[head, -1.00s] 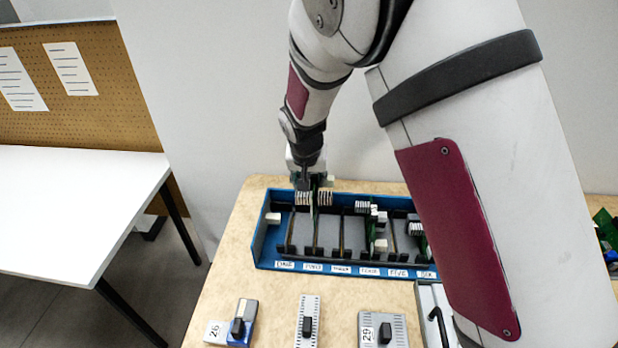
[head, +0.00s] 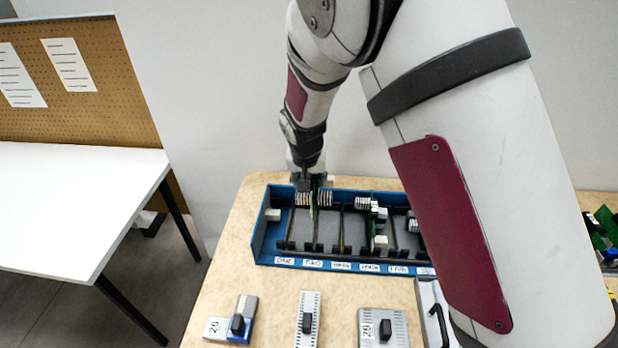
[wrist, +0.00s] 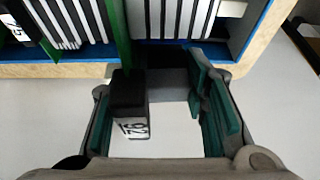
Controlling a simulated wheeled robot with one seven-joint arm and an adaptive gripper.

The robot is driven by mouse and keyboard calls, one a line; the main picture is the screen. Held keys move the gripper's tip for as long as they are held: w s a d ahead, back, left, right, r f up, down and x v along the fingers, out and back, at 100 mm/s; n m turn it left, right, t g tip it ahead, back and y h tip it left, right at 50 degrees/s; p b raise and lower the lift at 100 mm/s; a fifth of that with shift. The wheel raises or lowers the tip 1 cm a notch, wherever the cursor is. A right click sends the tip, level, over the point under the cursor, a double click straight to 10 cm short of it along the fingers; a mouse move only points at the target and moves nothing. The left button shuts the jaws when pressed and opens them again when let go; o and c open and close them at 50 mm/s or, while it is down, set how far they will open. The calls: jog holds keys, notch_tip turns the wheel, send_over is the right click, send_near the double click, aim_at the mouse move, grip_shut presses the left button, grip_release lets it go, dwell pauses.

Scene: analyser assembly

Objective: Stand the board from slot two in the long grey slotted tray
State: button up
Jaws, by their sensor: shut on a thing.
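The green board (head: 314,207) stands upright in the second slot from the left of the blue rack (head: 262,245), above the label for two. My gripper (head: 311,181) is at its upper far end. In the wrist view, the board's green edge (wrist: 117,28) runs up to a black end block (wrist: 128,88) with a white number label. This block lies between the fingers of my gripper (wrist: 160,105), which is shut on the board; the finger contact is not clearly visible. The long grey slotted tray (head: 301,335) lies on the table in front, with a black knob on it.
Other boards (head: 380,225) stand in the rack to the right. A grey-and-blue fixture (head: 247,312) and a wider grey slotted fixture (head: 400,335) flank the long tray. My arm covers the rack's right end. A white table (head: 70,205) stands at left.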

notch_tip(320, 180, down, 7)
jog(key=b, duration=0.1)
jog(key=shift+b, duration=0.35)
dwell(4.4)
jog(key=o, duration=1.4)
jog(key=shift+r+p, duration=0.7)
jog(key=shift+r, duration=0.7)
